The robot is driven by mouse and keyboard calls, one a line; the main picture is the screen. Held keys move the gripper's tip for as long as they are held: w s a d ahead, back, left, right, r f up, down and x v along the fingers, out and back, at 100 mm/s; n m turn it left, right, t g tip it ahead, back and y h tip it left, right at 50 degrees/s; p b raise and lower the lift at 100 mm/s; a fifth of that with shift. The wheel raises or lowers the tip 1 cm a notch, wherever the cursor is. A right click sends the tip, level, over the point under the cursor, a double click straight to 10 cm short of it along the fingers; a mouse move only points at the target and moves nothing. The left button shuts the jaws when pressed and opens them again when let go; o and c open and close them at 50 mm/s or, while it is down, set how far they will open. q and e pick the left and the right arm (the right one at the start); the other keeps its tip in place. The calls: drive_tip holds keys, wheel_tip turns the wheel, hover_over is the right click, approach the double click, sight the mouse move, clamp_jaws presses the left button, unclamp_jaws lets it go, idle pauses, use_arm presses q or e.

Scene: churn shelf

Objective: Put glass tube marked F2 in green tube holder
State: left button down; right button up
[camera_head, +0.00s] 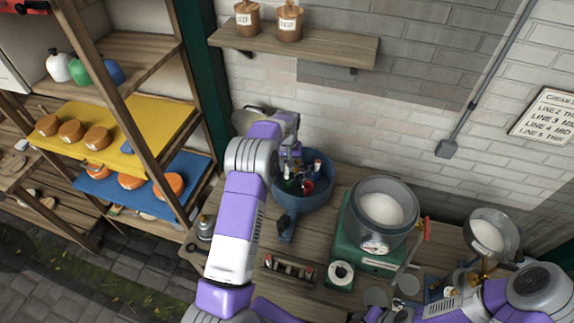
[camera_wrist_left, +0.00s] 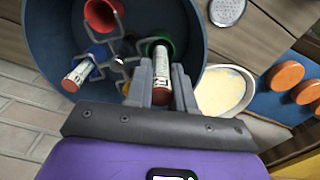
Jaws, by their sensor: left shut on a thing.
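My left gripper (camera_wrist_left: 161,84) is shut on a glass tube (camera_wrist_left: 161,70) with a dark reddish end, above the blue tub. The tube's far end lies at the mouth of the green tube holder (camera_wrist_left: 153,42); how deep it sits I cannot tell. Its marking is too small to read. In the head view, my left gripper (camera_head: 291,163) hangs over the blue tub (camera_head: 318,200), and the green holder (camera_head: 288,186) shows beneath it. My right arm is at the lower right; its fingers cannot be made out.
The tub also holds a red holder (camera_wrist_left: 101,14) and another tube (camera_wrist_left: 77,76) at the blue holder. A small wooden rack (camera_head: 290,268) lies in front. A green scale (camera_head: 372,247) with a metal pan stands right of the tub. The wall is behind.

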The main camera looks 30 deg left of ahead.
sight(287, 172)
use_arm(q)
drive_tip(key=shift+f+b, duration=1.2)
drive_tip(key=shift+f, duration=0.45)
idle(0.5)
drive_tip(key=shift+f, duration=0.35)
drive_tip(key=shift+f+b, duration=0.1)
drive_tip(key=shift+b, duration=0.25)
drive_tip(key=c, duration=0.6)
unclamp_jaws()
drive_tip(key=shift+o, duration=0.2)
drive_tip(key=shift+r+p, duration=2.65)
drive_tip(key=shift+r, duration=2)
